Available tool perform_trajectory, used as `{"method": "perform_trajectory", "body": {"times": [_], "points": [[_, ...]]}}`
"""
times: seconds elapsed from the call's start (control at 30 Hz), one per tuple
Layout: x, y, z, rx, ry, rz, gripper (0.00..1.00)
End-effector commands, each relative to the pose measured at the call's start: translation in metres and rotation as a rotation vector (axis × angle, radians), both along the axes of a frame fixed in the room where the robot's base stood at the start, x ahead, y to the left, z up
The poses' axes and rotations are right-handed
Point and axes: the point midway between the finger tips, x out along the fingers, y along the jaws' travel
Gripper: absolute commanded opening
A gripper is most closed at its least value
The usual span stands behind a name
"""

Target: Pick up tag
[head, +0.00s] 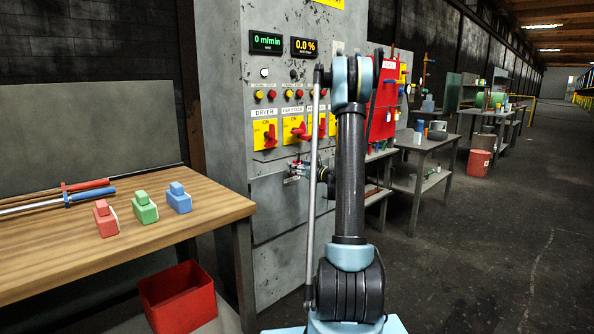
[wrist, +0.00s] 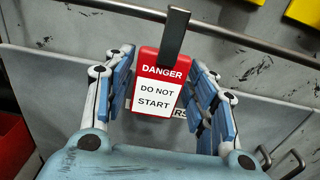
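A red tag (wrist: 163,70) reading "DANGER DO NOT START" hangs by a dark strap in front of a grey panel in the wrist view. The strap crosses a horizontal metal rail (wrist: 222,37). My gripper (wrist: 162,58) has its fingers spread on both sides of the tag, with narrow gaps visible beside it. The tag's lower part covers most of a label behind it. In the head view my arm partly hides the area of the rail, and the tag cannot be made out clearly there.
The grey control cabinet (head: 222,100) carries yellow switch plates (head: 264,134) above the rail. A wooden table (head: 55,250) at left holds red, green and blue padlock-like blocks (head: 145,206). A red bin (head: 178,296) stands below it. Open floor (head: 480,250) lies to the right.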

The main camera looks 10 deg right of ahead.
Motion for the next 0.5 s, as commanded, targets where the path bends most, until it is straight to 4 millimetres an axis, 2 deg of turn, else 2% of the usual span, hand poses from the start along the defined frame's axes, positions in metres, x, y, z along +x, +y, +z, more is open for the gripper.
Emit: {"method": "perform_trajectory", "body": {"times": [0.03,0.1,0.5], "points": [[-0.0001,-0.0001,0.0000,0.000,0.000,0.000,0.32],[-0.0002,-0.0001,0.0000,0.000,0.000,0.000,0.16],[-0.0002,-0.0002,0.0025,0.000,0.000,0.000,0.15]]}}
